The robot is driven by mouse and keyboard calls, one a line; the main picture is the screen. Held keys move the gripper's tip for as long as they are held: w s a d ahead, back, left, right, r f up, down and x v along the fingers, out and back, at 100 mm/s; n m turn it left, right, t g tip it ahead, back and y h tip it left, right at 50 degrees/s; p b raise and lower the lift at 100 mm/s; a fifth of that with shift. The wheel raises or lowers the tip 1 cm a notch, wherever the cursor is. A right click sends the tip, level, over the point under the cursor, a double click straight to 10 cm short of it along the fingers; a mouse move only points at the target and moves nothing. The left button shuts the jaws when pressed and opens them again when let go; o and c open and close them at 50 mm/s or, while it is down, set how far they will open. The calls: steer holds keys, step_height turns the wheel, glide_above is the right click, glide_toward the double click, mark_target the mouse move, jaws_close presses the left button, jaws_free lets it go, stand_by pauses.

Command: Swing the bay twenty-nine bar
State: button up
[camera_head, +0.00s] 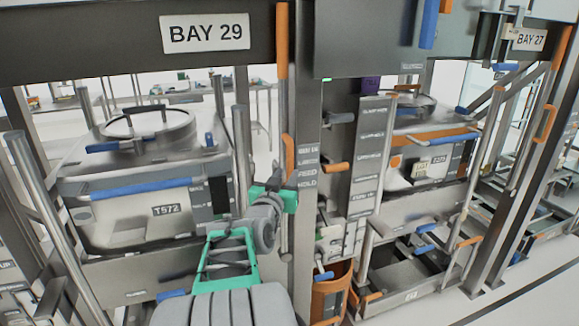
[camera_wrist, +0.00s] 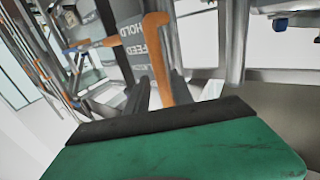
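The BAY 29 sign (camera_head: 205,32) is on the dark beam at upper left in the head view. An orange handle (camera_head: 289,155) stands on the post at the right side of this bay; I take it as the bar's handle. It shows in the wrist view as a bent orange grip (camera_wrist: 155,55). My gripper (camera_head: 284,187), green and grey, is at the handle's lower end. In the wrist view its dark fingers (camera_wrist: 160,92) are apart, with the handle running down between them. Whether they touch it is hard to see. My wrist hides the bar's lower part.
Bin T572 (camera_head: 130,212) sits in the bay at left. A labelled post (camera_head: 306,200) with several orange levers stands just right of my gripper. Another bin (camera_head: 430,165) is in the bay to the right. A longer orange grip (camera_head: 282,42) is above.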

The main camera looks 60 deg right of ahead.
mark_target(289, 170)
steer(key=d, duration=0.2)
steer(key=w+d+p, duration=0.1)
steer(key=d, duration=0.2)
steer(key=shift+a, duration=0.1)
steer(key=shift+c, duration=0.3)
jaws_close()
stand_by(0.9)
